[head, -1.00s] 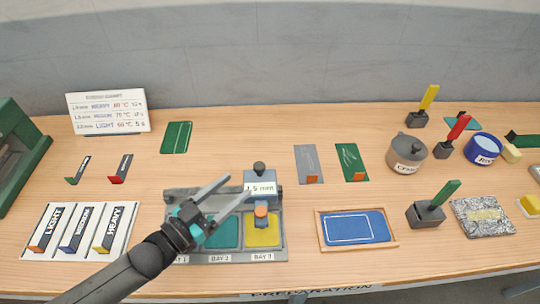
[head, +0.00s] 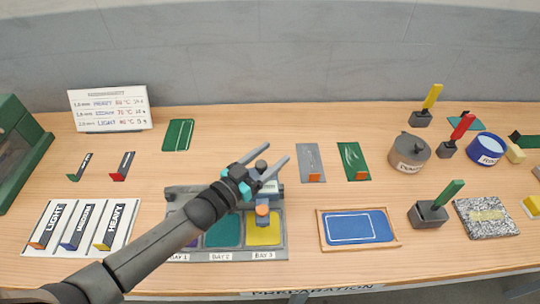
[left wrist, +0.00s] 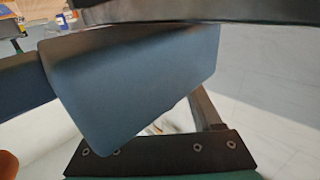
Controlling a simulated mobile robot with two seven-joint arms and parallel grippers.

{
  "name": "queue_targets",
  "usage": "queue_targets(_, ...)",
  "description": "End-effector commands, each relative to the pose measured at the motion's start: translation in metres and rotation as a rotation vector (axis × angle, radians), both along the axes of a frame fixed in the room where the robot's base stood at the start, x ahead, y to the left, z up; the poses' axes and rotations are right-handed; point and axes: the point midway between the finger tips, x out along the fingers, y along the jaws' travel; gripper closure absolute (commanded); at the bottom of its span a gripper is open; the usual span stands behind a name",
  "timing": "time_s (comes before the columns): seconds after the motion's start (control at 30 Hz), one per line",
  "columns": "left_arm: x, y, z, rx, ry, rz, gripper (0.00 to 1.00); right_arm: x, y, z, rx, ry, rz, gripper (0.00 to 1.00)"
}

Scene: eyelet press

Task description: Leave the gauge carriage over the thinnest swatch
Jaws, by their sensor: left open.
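The gauge tray (head: 282,254) has bays labelled 1, 2 and 3. Bay 1 shows a sliver of purple swatch, mostly behind my left arm. Bay 2 holds a teal swatch (head: 223,233) and bay 3 a yellow swatch (head: 262,235). The gauge carriage (head: 274,189) stands at bay 3, its orange-tipped part (head: 262,210) over the yellow swatch. Its readout is mostly hidden by my gripper. My left gripper (head: 278,153) is open; its fingers show on either side of the carriage's dark knob (head: 261,165). I cannot tell whether they touch it. My right gripper is not in view.
A settings board (head: 110,109) stands at the back left. A LIGHT/MEDIUM/HEAVY card rack (head: 122,245) lies front left. A framed blue pad (head: 357,228) is right of the tray, with grey and green cards (head: 353,160) behind. Pots and stamps crowd the right.

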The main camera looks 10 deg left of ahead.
Motion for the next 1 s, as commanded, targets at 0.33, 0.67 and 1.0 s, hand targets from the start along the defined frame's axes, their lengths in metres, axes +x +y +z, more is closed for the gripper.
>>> queue_targets(0.33, 0.0002, -0.0002, -0.0001, 0.000, 0.000, 0.000, 0.45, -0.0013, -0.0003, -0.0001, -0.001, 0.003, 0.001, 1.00)
queue_targets(0.67, 0.0001, 0.0000, -0.0001, 0.001, 0.000, 0.000, 0.82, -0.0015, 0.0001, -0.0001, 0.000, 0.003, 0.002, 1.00)
queue_targets(1.0, 0.0000, -0.0001, -0.0001, 0.001, 0.000, 0.000, 1.00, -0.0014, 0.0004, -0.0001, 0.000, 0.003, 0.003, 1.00)
